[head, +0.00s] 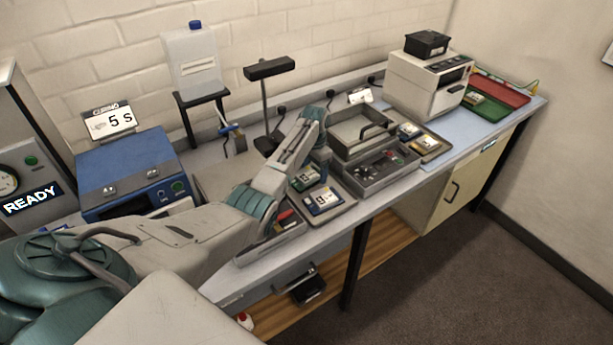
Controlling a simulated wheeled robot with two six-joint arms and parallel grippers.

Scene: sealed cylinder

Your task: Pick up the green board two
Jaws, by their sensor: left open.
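Two small circuit boards lie on a grey tray (341,207) in the middle of the bench. The rear one is a green board (304,179), and the front one is a paler board (323,201) with yellow and dark parts. I cannot read a label that tells which is board two. My left arm reaches over the bench from the left. Its open left gripper (325,172) points down just above and beside the rear board; the fingertips are small and partly hidden. My right gripper is not in view.
Right of the tray stand a dark panel box (385,168) and an open metal bin (350,133). More boards (408,131) lie on a second tray further right. A green tray (487,108) and a red tray (500,89) are at the far right. A blue machine (125,172) stands left.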

